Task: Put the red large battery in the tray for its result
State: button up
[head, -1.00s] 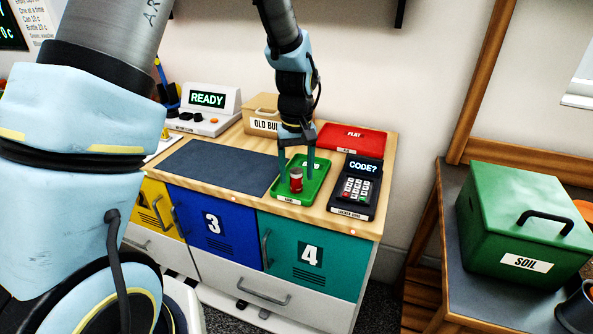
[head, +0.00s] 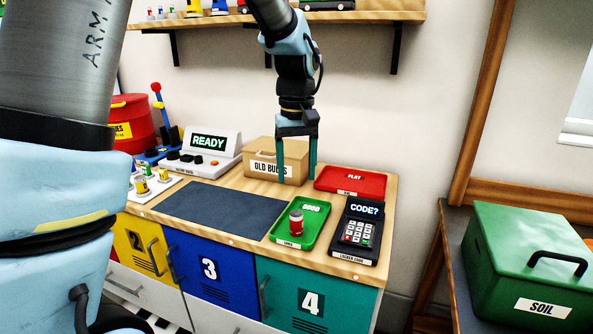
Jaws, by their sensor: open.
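The red large battery (head: 296,222) stands upright on the green tray (head: 313,226), whose label appears to read "GOOD". My gripper (head: 296,184) is open and empty, with its fingers pointing down. It is above and behind the battery, apart from it, in front of the "OLD BULBS" box. The red tray (head: 350,180), labelled "FLAT", lies behind and to the right of the green one and is empty.
A tester (head: 207,146) reads "READY" at the left, behind a dark mat (head: 220,213). The "OLD BULBS" box (head: 262,160) stands at the back. A keypad (head: 359,232) reading "CODE?" is right of the green tray. A wall shelf (head: 370,17) hangs above.

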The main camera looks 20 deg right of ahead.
jog(key=shift+r, duration=0.35)
jog(key=s+a+f, duration=0.1)
jog(key=a+f, duration=0.1)
jog(key=a, duration=0.8)
jog(key=s+a+f+t, duration=0.1)
jog(key=a+f, duration=0.1)
jog(key=a, duration=0.8)
jog(key=s+a+f, duration=0.1)
jog(key=a+f, duration=0.1)
jog(key=a, duration=0.7)
jog(key=shift+s+a+f+n+t, duration=0.25)
jog(key=shift+a+f+n+t, duration=0.05)
jog(key=shift+a, duration=0.1)
